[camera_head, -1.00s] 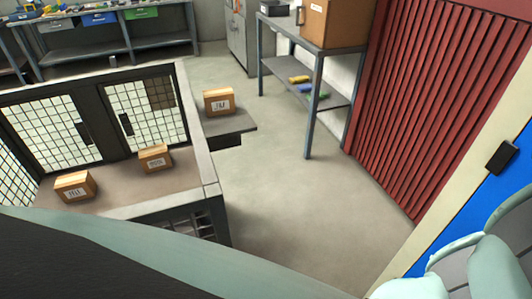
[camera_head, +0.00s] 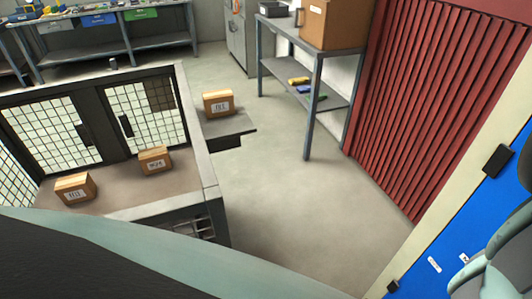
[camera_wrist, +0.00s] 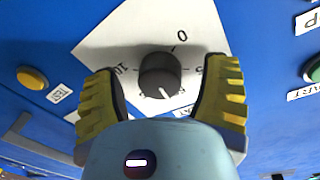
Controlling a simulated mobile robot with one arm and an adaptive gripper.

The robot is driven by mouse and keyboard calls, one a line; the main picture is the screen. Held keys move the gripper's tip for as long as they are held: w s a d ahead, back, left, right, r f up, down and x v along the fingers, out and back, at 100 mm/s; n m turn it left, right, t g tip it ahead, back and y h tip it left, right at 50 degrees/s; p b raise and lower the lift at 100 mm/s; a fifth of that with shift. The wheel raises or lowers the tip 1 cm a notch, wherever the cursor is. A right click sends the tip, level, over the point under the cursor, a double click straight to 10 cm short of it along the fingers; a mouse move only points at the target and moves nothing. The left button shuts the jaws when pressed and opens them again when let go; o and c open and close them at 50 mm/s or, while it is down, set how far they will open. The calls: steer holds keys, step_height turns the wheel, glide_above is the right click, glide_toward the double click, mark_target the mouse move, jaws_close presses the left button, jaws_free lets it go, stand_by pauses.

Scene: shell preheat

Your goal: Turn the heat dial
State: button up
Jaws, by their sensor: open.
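The heat dial is a dark grey round knob (camera_wrist: 160,74) on a white scale plate (camera_wrist: 110,42) in the wrist view. The plate has numbers around the knob, among them 0 and 10, and a pale pointer mark shows on the knob's lower edge. My gripper (camera_wrist: 162,90) is open, with its yellow ribbed fingers on the left and right of the knob and a gap on each side. Part of the scale below the knob is hidden by my gripper. In the head view the dial is not visible; the blue panel (camera_head: 440,235) shows at the right edge.
A yellow button (camera_wrist: 32,78) with a label lies left of the dial, and a green button (camera_wrist: 312,70) lies at the right edge. A red corrugated shutter (camera_head: 440,90), a cage bench with boxes (camera_head: 155,160) and open floor (camera_head: 275,190) show in the head view.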

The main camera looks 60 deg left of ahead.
steer(key=shift+o, duration=0.2)
steer(key=shift+w, duration=0.2)
steer(key=shift+s, duration=0.1)
steer(key=c, duration=1.3)
steer(key=shift+o, duration=0.2)
steer(key=shift+n, duration=0.6)
steer(key=o, duration=1.2)
steer(key=v, duration=1.2)
steer(key=shift+d, duration=0.1)
